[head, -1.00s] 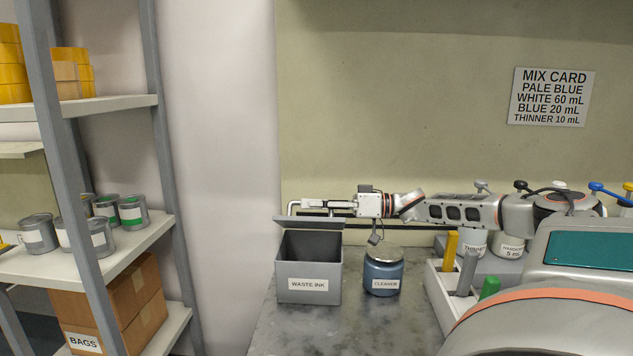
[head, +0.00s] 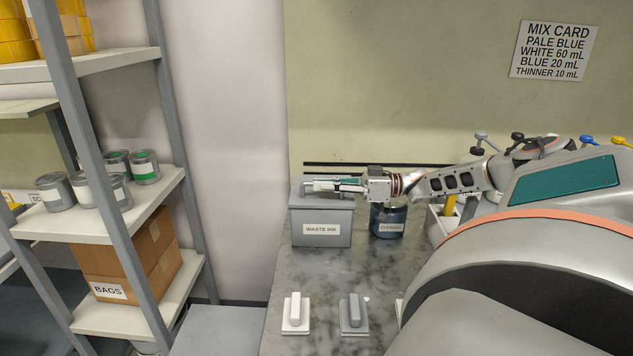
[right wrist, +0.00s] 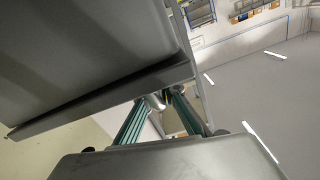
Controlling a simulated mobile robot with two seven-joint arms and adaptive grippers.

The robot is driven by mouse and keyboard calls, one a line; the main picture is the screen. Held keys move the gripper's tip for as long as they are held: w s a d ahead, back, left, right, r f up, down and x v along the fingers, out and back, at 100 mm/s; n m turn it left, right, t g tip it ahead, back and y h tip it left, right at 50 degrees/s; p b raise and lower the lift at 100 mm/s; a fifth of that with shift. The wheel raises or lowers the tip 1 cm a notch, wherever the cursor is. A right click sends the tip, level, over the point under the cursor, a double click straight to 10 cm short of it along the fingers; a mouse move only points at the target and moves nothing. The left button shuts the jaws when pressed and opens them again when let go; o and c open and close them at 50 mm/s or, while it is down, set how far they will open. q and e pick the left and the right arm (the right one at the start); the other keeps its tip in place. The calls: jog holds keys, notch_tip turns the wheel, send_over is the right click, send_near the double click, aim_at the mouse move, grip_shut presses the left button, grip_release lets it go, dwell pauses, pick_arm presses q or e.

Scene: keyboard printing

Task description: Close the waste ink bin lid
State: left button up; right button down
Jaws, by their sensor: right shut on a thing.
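The waste ink bin (head: 321,230) is a grey box with a white label, standing on the marbled counter at the back left in the head view. Its grey lid (head: 322,203) lies down over the top and looks shut; a small remaining gap cannot be ruled out. My left gripper is not in view.
A white block (head: 295,314) and a grey block (head: 354,314) sit on the front counter (head: 320,273). Shelves with tins and a box (head: 132,255) stand at left.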

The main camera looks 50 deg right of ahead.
jog(key=shift+f, duration=0.25)
jog(key=shift+s, duration=0.1)
jog(key=c, duration=2.1)
grip_release()
jog(key=shift+c, duration=0.2)
jog(key=shift+r, duration=0.1)
notch_tip(320, 180, up, 10)
jog(key=shift+f, duration=0.1)
